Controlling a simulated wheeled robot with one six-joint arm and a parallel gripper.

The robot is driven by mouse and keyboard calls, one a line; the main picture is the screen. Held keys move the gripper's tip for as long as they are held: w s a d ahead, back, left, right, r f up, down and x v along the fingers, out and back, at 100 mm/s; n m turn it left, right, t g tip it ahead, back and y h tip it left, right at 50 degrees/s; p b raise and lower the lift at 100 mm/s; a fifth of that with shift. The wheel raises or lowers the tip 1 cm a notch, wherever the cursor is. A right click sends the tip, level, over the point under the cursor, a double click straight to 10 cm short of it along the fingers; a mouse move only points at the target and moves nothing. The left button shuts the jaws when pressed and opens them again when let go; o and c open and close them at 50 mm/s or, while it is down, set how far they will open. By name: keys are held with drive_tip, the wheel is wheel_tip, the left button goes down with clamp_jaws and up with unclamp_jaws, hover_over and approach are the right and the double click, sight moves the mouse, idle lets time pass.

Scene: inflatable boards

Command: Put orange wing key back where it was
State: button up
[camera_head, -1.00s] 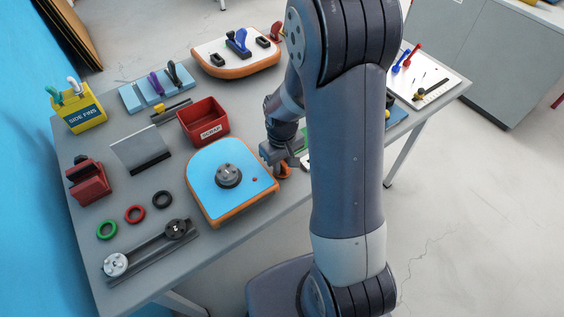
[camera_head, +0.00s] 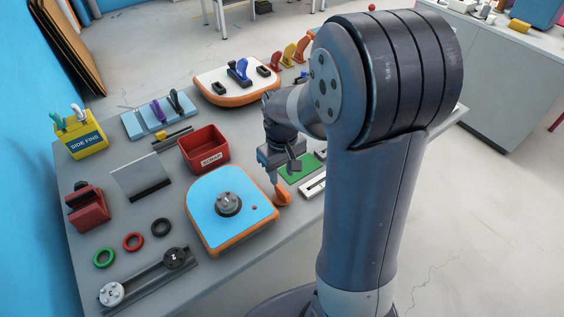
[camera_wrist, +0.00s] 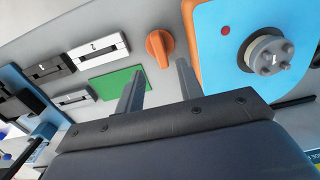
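The orange wing key (camera_head: 283,194) stands on the grey table, just right of the blue-topped board (camera_head: 205,196) with an orange edge. In the wrist view the key (camera_wrist: 159,47) shows as a round orange body with a raised wing, beside the board's edge and apart from the green mat. My gripper (camera_head: 279,178) is close above the key. In the wrist view its two fingers (camera_wrist: 158,72) are spread with a gap between them, and the key lies beyond the tips. The gripper seems empty. The board carries a round grey valve (camera_head: 229,203) and a small red dot.
The green mat (camera_head: 299,167) and several slotted holders (camera_wrist: 98,50) lie right of the key. A red scrap bin (camera_head: 205,150) stands behind the board. Rings (camera_head: 133,241) and a grey two-knob bar tool (camera_head: 145,277) lie at the left. Colored fins (camera_head: 290,54) stand at the back.

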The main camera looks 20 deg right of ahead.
sight(282, 190)
wheel_tip(282, 190, up, 4)
drive_tip(key=shift+f, duration=0.15)
